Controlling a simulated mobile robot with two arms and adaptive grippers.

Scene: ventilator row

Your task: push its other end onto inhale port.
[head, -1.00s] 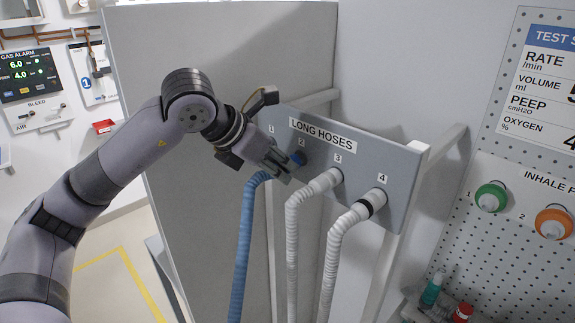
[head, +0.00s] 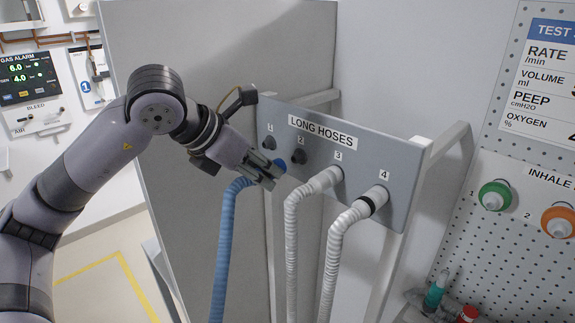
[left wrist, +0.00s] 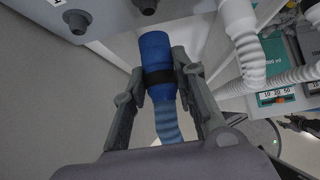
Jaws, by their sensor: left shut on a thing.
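My left gripper (head: 268,174) is shut on the blue hose (head: 228,230) at its blue end cuff (head: 280,165). In the left wrist view the blue cuff (left wrist: 157,60), with a dark band, sits between the two fingers (left wrist: 155,98). The cuff is off the board, in front of the bare pegs 1 (head: 268,142) and 2 (head: 298,156). The ribbed hose hangs down from the gripper. The inhale panel (head: 520,178) at the right shows a green port 1 (head: 494,195) and an orange port 2 (head: 558,220).
The LONG HOSES board (head: 400,160) holds two white hoses on pegs 3 (head: 325,182) and 4 (head: 368,203). A tall grey panel (head: 190,60) stands behind my arm.

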